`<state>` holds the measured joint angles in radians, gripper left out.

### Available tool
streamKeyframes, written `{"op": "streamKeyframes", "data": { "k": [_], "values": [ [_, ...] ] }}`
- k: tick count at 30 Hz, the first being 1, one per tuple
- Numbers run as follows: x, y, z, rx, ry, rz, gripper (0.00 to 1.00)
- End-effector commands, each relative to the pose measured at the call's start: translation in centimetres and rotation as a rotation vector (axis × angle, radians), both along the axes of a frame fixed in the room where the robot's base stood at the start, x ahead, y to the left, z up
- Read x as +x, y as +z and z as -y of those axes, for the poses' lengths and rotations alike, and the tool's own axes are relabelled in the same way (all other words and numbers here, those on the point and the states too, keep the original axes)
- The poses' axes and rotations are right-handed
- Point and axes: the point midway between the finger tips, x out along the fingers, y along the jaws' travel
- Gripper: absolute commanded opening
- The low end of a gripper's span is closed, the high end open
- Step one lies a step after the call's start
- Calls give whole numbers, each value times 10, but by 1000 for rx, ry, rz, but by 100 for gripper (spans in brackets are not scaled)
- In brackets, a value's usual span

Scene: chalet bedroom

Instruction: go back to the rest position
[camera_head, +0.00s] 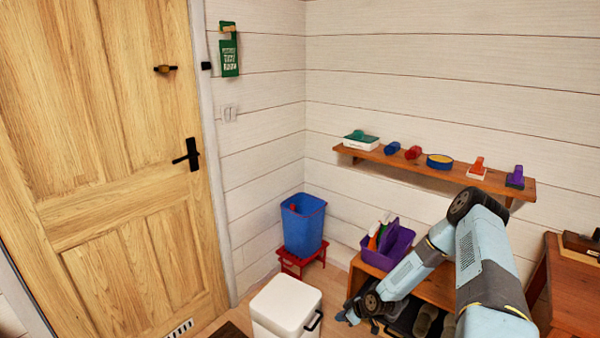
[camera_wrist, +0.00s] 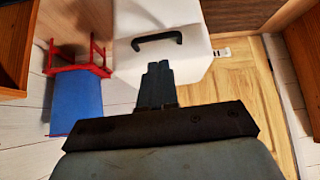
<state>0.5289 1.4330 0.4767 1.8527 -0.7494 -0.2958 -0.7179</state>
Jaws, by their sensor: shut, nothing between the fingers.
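My gripper (camera_head: 345,314) is low in the head view, at the end of my arm, between the white bin (camera_head: 287,306) and the low wooden bench (camera_head: 432,286). In the wrist view my gripper (camera_wrist: 157,72) shows its two dark fingers closed together, with nothing between them. The white bin (camera_wrist: 190,55) with its black handle lies beyond the fingertips there. I cannot tell the exact gap between the fingers and the bin. My arm bends at a high elbow near the wall shelf and slopes down to the left.
A blue bucket (camera_head: 302,226) stands on a red stool (camera_head: 290,261) by the wall. A purple caddy (camera_head: 386,247) sits on the bench, close to my forearm. A wall shelf (camera_head: 400,163) with several small items is near my elbow. A wooden desk (camera_head: 577,290) stands at right.

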Motion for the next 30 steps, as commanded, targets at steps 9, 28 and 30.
{"op": "streamKeyframes", "data": {
  "k": [9, 28, 30],
  "values": [
    [12, -30, -20, 0, 0, -2, 0],
    [42, -101, -65, -1, 0, -6, 0],
    [44, -104, -68, 0, 0, -6, 0]
  ]
}}
